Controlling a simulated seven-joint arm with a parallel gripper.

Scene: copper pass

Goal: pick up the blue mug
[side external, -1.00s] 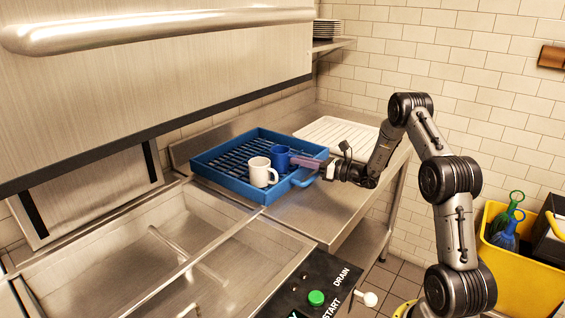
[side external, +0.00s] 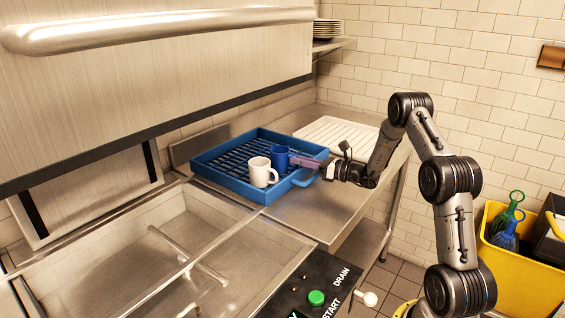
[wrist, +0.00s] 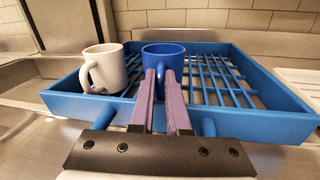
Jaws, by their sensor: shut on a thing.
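The blue mug (side external: 280,157) stands upright in the blue rack (side external: 222,182), right behind the white mug in the side view. In the wrist view the blue mug (wrist: 163,56) is straight ahead, between and beyond the fingertips. My gripper (side external: 300,162) reaches in low over the rack's near wall, its purple fingers at the blue mug's near side. The mug appears to rest on the rack floor.
A white mug (side external: 262,172) stands close to the left of the blue mug. The rack has low walls and a loop handle (side external: 305,178). A white ridged tray (side external: 338,132) lies behind on the steel counter. A sink basin (side external: 150,250) is at left. The rack's right part is empty.

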